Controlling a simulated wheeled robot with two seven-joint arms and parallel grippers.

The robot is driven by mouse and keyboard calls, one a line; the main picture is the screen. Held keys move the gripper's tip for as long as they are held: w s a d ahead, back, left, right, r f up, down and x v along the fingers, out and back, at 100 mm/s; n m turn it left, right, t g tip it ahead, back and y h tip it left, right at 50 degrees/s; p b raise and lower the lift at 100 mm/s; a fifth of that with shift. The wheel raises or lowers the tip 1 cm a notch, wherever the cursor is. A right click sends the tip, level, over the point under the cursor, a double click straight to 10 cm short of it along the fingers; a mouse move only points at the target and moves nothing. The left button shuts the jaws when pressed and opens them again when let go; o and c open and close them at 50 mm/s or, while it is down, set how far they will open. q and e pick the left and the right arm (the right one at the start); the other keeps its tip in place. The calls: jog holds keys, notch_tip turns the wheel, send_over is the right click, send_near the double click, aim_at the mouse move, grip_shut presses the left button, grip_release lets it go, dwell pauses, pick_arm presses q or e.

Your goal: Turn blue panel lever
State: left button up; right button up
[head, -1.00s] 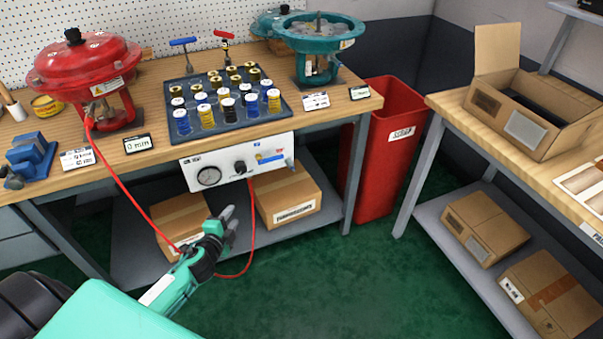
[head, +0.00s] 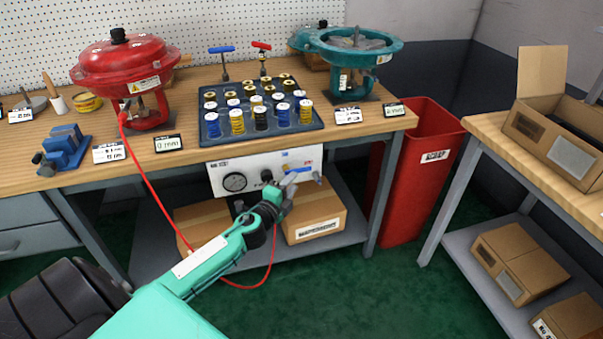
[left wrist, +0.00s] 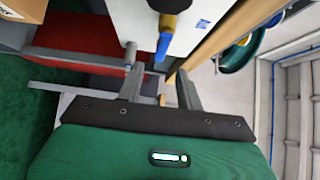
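The blue panel lever (head: 303,169) is on the right part of the white panel (head: 222,166) under the workbench's front edge. My left gripper (head: 290,184) is just in front of it, and its fingertips partly cover the lever's area in the head view. In the left wrist view the blue lever (left wrist: 163,46) hangs from a brass-coloured valve body (left wrist: 170,5). It lies ahead of and between the two spread fingers of my left gripper (left wrist: 160,88), with no clear contact. The left gripper is open and empty. My right gripper is not in view.
The panel also bears a round gauge (head: 235,182), a black knob (head: 267,176) and a grey fitting (left wrist: 130,54), close to one finger. A red hose (head: 160,200) loops below the panel. A cardboard box (head: 314,218) stands on the shelf beneath.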

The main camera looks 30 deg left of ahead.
aim_at(303, 171)
pick_arm(q)
jog(key=shift+w+a, duration=0.15)
jog(key=shift+w, duration=1.45)
jog(key=shift+w+a, duration=0.1)
jog(key=shift+w, duration=1.5)
grip_shut()
